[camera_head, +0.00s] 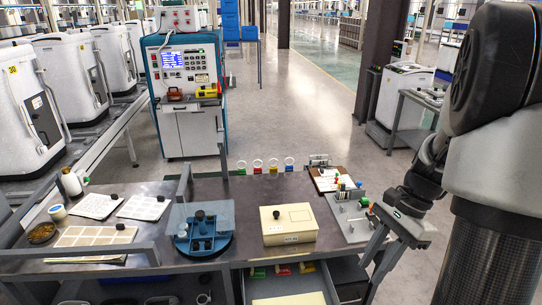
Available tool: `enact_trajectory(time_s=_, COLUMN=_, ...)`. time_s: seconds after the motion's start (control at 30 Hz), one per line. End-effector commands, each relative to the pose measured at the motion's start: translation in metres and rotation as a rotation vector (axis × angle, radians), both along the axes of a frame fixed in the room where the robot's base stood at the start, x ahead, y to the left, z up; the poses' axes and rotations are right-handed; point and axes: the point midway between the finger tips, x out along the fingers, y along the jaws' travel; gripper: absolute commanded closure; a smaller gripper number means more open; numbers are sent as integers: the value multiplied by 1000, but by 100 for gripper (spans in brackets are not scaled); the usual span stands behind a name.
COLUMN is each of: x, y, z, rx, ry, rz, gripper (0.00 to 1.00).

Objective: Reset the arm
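My arm comes in from the right side of the head view and bends down beside the right end of the workbench (340,262). My gripper (390,238) is at the arm's low end, by the bench's right front corner. Grey bars of similar colour lie around it, so I cannot make out its fingers clearly. Whether it is open or shut does not show. I see no object held in it.
The bench carries a beige box (289,224), a blue round fixture (203,232), white trays (98,206) and a clipboard (330,179). An open drawer (290,287) sits below its front. A white cabinet (405,95) stands behind right. Open floor (310,110) lies behind the bench.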

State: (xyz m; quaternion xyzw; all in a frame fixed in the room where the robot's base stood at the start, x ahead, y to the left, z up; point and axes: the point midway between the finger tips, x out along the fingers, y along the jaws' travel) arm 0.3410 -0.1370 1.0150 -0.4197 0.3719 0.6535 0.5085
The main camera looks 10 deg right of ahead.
Motion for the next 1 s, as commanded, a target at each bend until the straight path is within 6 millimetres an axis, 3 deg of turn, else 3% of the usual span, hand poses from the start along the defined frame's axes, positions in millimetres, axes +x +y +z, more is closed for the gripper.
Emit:
enact_trajectory(time_s=0.03, x=9, y=16, z=39, rx=-58, ry=-94, rz=132, gripper=72)
enact_trajectory(time_s=0.27, x=28, y=87, z=164, rx=-331, ry=-492, rz=746, gripper=72)
enact_trajectory(time_s=0.4, x=15, y=126, z=230, rx=-489, ry=-696, rz=1068, gripper=72)
enact_trajectory(time_s=0.5, x=-18, y=134, z=244, rx=-530, ry=-742, rz=1178, gripper=72)
enact_trajectory(time_s=0.7, x=-64, y=137, z=243, rx=-547, ry=-766, rz=1280, gripper=72)
enact_trajectory(time_s=1.0, x=-71, y=138, z=240, rx=-547, ry=-769, rz=1299, gripper=72)
